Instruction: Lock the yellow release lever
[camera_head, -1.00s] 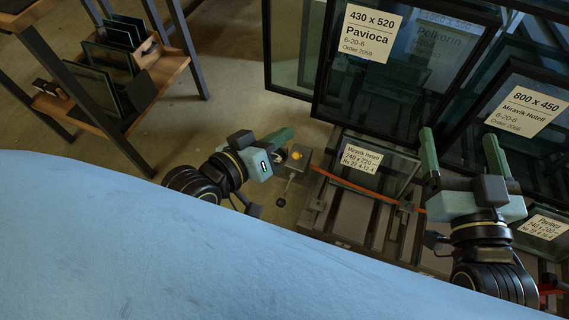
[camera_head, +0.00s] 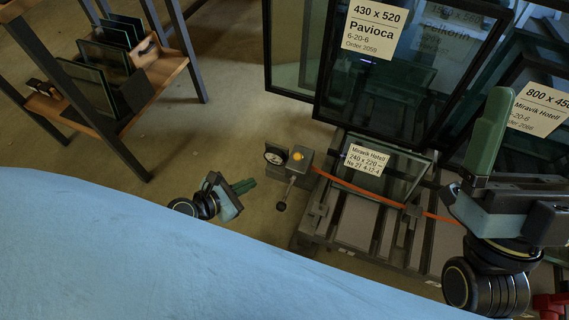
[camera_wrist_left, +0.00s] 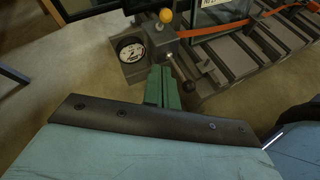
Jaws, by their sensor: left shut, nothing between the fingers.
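A small grey box with a yellow knob (camera_head: 297,156) on top sits at the left end of the rack base. A dark lever (camera_head: 287,192) with a round black end hangs from the box toward me. The yellow knob also shows at the top of the left wrist view (camera_wrist_left: 165,15), with the black lever end (camera_wrist_left: 189,87) right of the fingers. My left gripper (camera_head: 249,185) is shut and empty, left of the lever and apart from it in the head view. My right gripper (camera_head: 495,105) is at the right; one green finger shows clearly, the other is unclear.
A round dial (camera_head: 273,155) sits beside the box. An orange strap (camera_head: 370,192) runs from the box across the rack (camera_head: 345,228). Labelled glass frames (camera_head: 385,80) stand behind. A wooden shelf (camera_head: 165,75) with panes is at the left; floor between is clear.

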